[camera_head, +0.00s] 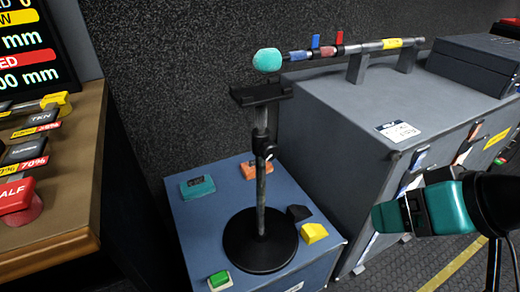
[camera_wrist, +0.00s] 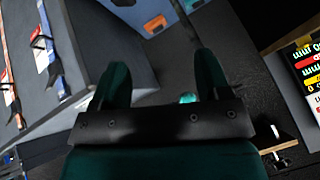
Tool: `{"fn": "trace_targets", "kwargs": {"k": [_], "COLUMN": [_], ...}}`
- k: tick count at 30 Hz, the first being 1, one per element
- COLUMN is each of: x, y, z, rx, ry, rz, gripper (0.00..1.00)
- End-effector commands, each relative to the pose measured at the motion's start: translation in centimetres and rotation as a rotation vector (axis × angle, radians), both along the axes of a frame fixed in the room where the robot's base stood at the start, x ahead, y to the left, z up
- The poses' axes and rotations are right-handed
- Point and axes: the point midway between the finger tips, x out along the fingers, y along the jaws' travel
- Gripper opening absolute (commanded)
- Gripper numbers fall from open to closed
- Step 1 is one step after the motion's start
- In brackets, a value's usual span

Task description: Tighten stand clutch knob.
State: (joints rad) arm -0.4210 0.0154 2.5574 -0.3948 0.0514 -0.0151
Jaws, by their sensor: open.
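A stand with a round black base (camera_head: 260,241) is upright on a low blue-grey case (camera_head: 187,226). Its pole (camera_head: 260,190) carries a dark clutch with a small black knob (camera_head: 268,151) on its right side. A black flat holder (camera_head: 260,94) tops the pole. My gripper (camera_head: 376,217) is at the right in the head view, teal-fingered and apart from the stand, lower than the knob. In the wrist view my gripper (camera_wrist: 160,78) shows two spread fingers with nothing between them. I cannot make out the knob in the wrist view.
A teal-tipped boom (camera_head: 300,54) lies across the large grey case (camera_head: 340,100) behind the stand. Several coloured blocks, including a yellow one (camera_head: 313,233), surround the base. A wooden desk (camera_head: 85,190) with a screen (camera_head: 32,50) stands at left.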

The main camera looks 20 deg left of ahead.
Motion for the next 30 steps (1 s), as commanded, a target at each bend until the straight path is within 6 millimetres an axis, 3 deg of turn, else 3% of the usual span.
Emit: {"fn": "trace_targets", "kwargs": {"k": [1, 6, 12, 23, 30], "x": [1.0, 4.0, 4.2, 0.4, 1.3], "y": [1.6, 5.9, 9.2, 10.7, 12.1], "z": [-0.8, -3.2, -5.2, -5.6, -5.3], "rx": [0.031, 0.156, 0.299, 0.51, 0.534], "ry": [-0.042, -0.26, -0.536, -0.837, -0.867], "rz": [-0.01, -0.061, -0.071, -0.02, -0.018], "gripper": [0.7, 0.7, 0.7, 0.7, 0.7]}}
